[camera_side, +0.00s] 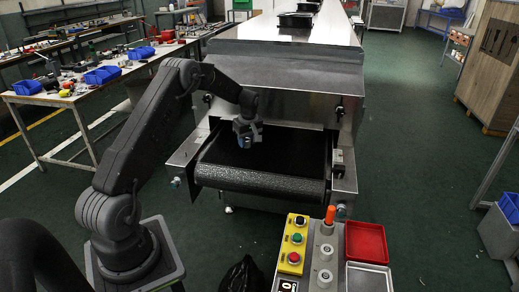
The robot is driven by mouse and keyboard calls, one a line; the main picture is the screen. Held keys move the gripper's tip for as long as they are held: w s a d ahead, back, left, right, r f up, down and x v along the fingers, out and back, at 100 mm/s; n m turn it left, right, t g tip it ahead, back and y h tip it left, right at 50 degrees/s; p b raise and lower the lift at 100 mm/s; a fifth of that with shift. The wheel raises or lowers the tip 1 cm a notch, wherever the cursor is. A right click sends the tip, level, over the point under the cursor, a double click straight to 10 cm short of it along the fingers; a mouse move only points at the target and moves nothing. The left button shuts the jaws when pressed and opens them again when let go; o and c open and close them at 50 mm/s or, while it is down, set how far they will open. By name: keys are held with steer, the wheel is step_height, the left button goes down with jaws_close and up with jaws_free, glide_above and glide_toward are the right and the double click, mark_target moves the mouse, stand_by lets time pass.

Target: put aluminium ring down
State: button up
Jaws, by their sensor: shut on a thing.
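My gripper (245,141) hangs over the left part of the black conveyor belt (290,152), at the mouth of the tunnel dryer (290,70). It points down and is shut on the aluminium ring. The ring is too small and too covered by the jaws to make out clearly. A blue-grey patch shows at the jaws. I cannot tell whether the ring touches the belt. The rest of the visible belt is bare.
Metal side plates flank the belt, and the dryer hood stands close behind my gripper. In front are a yellow button box (293,244), an orange-topped post (330,215), a red tray (366,242) and a metal tray (368,278). A cluttered workbench (75,95) stands left.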

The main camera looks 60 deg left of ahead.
steer(key=s+a+r, duration=0.3)
steer(key=s, duration=0.2)
steer(key=shift+s+r, duration=0.15)
steer(key=shift+r, duration=0.15)
steer(key=shift+r, duration=0.1)
